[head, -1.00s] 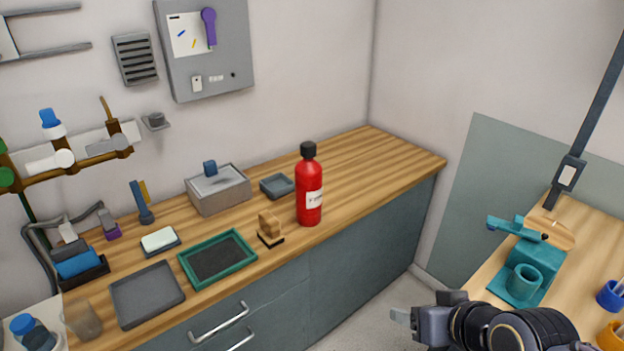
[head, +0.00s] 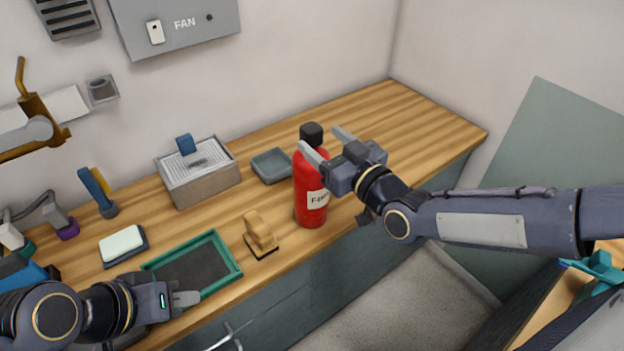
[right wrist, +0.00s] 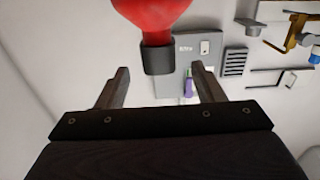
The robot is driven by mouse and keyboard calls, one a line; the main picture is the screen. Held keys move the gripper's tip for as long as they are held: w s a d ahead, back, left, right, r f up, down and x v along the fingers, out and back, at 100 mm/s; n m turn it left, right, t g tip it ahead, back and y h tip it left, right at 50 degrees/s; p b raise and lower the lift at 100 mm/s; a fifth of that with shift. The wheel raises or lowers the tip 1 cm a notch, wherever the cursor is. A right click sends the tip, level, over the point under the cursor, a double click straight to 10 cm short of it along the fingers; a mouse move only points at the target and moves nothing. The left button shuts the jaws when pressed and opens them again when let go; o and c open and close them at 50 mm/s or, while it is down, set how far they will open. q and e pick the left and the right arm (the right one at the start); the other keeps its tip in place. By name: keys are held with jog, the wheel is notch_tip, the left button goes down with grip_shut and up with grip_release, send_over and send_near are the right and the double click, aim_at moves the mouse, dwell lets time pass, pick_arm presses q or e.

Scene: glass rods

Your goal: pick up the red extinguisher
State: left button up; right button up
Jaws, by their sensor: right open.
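The red extinguisher (head: 311,195) stands upright on the wooden counter, with a black cap (head: 312,134) and a pale label. My right gripper (head: 327,143) is open at its upper part, coming from the right. One finger overlaps the red shoulder and the other shows just right of the cap. In the right wrist view the red body (right wrist: 150,12) is at the top, and its black cap (right wrist: 157,58) shows between the open fingers (right wrist: 160,72). Contact cannot be told. My left gripper (head: 186,298) is low at the left, over the green-rimmed tray; its opening is unclear.
The wooden counter (head: 420,125) is clear at the back right. A wooden block (head: 261,232) on a dark base and a small grey dish (head: 271,166) stand close to the extinguisher. A grey box (head: 199,180) and the green-rimmed tray (head: 226,258) are further left.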

aim_at(318, 135)
jog(key=p+x, duration=0.1)
jog(key=x, duration=0.4)
grip_shut()
dwell(0.3)
jog(key=shift+r, duration=0.15)
